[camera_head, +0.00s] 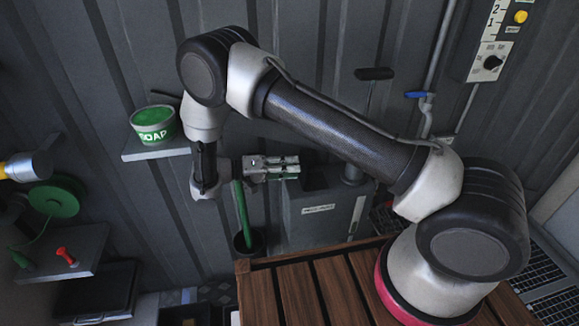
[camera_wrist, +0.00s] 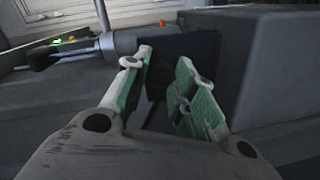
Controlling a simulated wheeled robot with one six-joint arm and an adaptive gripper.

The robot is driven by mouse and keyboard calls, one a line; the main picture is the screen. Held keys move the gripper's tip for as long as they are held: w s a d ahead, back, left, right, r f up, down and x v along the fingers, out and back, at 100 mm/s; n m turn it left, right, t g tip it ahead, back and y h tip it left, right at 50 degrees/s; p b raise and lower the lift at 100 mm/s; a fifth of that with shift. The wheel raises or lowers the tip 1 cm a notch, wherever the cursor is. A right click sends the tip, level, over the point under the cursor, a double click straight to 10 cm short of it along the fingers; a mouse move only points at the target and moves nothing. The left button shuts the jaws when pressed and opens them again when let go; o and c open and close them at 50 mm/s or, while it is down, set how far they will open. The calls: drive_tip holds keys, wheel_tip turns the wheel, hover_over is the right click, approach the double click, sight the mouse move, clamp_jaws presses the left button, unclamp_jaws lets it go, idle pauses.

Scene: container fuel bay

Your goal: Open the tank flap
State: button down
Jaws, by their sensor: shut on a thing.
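The grey tank (camera_head: 335,213) with a white label stands against the wall beyond the wooden slatted top. It also shows as a large grey body in the wrist view (camera_wrist: 282,70). The dark tank flap (camera_wrist: 198,47) is a flat panel at the tank, behind and between my fingertips; part of it is hidden by them. My gripper (camera_head: 292,167) reaches sideways to the tank's upper left. In the wrist view my gripper (camera_wrist: 164,60) has its green-padded fingers at the flap, shut on it. How far the flap is tilted cannot be told.
A pump with a black T-handle (camera_head: 375,74) rises behind the tank. A green soap tub (camera_head: 154,124) stands on a shelf at left. A green stick (camera_head: 242,213) stands in a black pot below my gripper.

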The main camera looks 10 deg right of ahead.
idle(0.4)
drive_tip(key=c, duration=1.1)
unclamp_jaws()
drive_tip(key=shift+c, duration=0.2)
drive_tip(key=shift+a, duration=0.1)
drive_tip(key=a+r, duration=0.1)
drive_tip(key=a, duration=1)
drive_tip(key=shift+a+r, duration=0.15)
drive_tip(key=shift+a, duration=0.25)
drive_tip(key=shift+s, duration=0.1)
